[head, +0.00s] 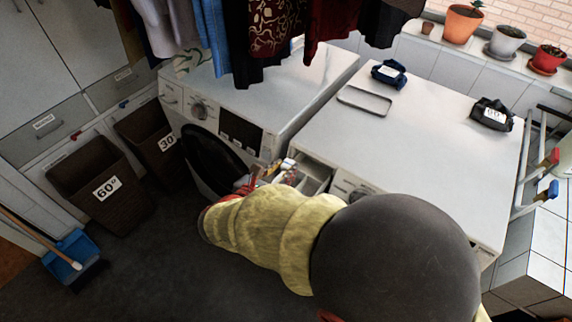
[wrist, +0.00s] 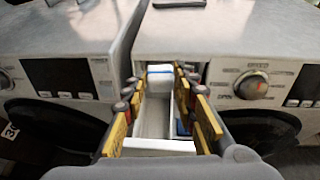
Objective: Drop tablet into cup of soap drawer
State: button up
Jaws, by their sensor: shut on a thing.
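The tablet (wrist: 160,70) is a small white block with a blue stripe. It sits between the fingertips of my gripper (wrist: 160,79), which is shut on it, in the wrist view. The open soap drawer (wrist: 158,146) is white and sticks out of the right-hand machine. In the wrist view its long compartments lie below and between my fingers, and the tablet appears over its far end. In the head view my gripper (head: 279,172) is just left of the drawer (head: 314,178), partly hidden by my arm. I cannot tell the tablet's height above the drawer.
Two white machines stand side by side, the left one (head: 260,85) and the right one (head: 420,130). A tray (head: 364,101) and two dark bundles (head: 389,73) (head: 491,114) lie on the right machine. Clothes (head: 270,35) hang above. Baskets (head: 95,190) stand on the left.

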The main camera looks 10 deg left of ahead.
notch_tip(320, 180, down, 5)
jog(key=b, duration=0.4)
jog(key=shift+f, duration=0.1)
jog(key=o, duration=1.1)
jog(key=shift+c, duration=0.2)
jog(key=shift+s, duration=0.1)
jog(key=v, duration=1.1)
jog(key=shift+s, duration=0.35)
jog(key=shift+a, duration=0.1)
